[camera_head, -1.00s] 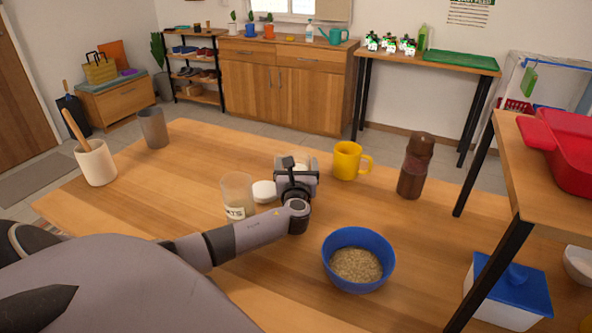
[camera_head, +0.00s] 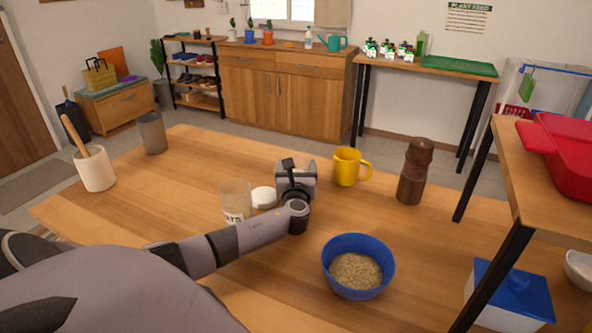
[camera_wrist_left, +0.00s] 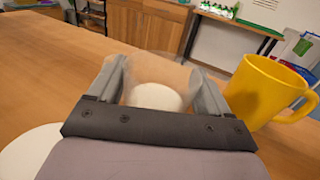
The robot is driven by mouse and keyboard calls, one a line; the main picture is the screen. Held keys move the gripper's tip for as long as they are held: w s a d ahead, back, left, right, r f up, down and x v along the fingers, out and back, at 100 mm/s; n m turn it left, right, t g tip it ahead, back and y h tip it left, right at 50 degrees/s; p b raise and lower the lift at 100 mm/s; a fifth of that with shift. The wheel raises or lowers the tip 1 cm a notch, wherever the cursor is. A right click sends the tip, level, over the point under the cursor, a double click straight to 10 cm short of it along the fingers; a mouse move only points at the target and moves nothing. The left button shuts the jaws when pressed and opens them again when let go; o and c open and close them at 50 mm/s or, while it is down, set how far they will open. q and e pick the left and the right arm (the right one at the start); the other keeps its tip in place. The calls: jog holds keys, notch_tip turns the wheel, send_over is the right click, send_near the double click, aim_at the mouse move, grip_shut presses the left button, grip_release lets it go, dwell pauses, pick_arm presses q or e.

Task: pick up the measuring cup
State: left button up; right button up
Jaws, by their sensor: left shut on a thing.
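The measuring cup (camera_wrist_left: 158,92) shows in the left wrist view as a clear, see-through cup with white inside, between my two fingers. My left gripper (camera_wrist_left: 157,84) is shut on it, one finger at each side. In the head view my left gripper (camera_head: 296,178) is over the middle of the table and hides most or all of the cup. I cannot tell whether the cup's base touches the table. My right gripper is not in view.
A yellow mug (camera_head: 346,167) stands close right of the gripper. A white lid (camera_head: 263,196) and a clear labelled jar (camera_head: 236,203) are close left. A blue bowl of grain (camera_head: 358,266) is nearer, a brown grinder (camera_head: 414,172) further right. The table's left middle is clear.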

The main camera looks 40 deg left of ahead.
pick_arm(q)
jog(key=shift+r+p, duration=0.35)
jog(key=shift+r, duration=0.75)
notch_tip(320, 180, up, 18)
jog(key=p, duration=0.3)
jog(key=shift+f+p, duration=0.2)
jog(key=shift+p, duration=0.15)
